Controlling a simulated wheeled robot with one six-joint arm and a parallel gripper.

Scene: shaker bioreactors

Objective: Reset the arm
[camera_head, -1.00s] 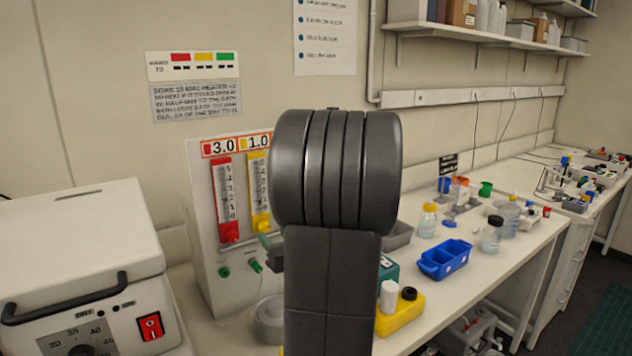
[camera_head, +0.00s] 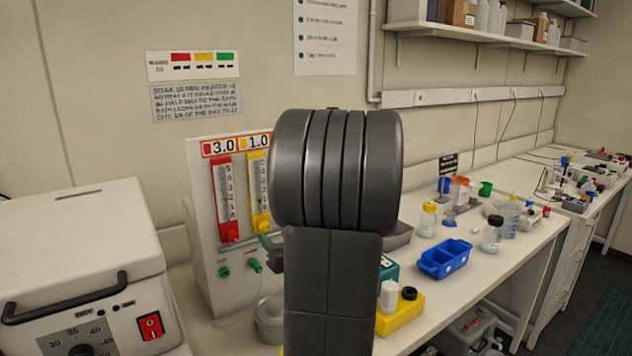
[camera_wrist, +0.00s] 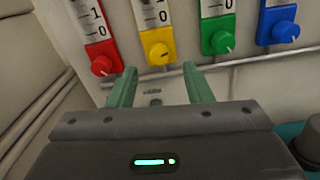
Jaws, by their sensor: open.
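My gripper (camera_wrist: 160,92) shows in the wrist view with its two green fingers apart and nothing between them. It faces the lower front of a flowmeter panel with red (camera_wrist: 103,64), yellow (camera_wrist: 157,48), green (camera_wrist: 220,40) and blue (camera_wrist: 284,30) knobs. In the head view my dark arm stands upright in the middle and hides part of the panel (camera_head: 203,165). A small greenish part of my gripper (camera_head: 270,243) shows at the arm's left edge, in front of the panel; the rest is hidden.
A white lidded device (camera_head: 80,235) with a red switch stands at the left. A yellow block (camera_head: 405,312), a blue bin (camera_head: 446,258) and bottles (camera_head: 428,219) stand on the bench (camera_head: 480,285) to the right. A shelf (camera_head: 470,32) hangs above.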

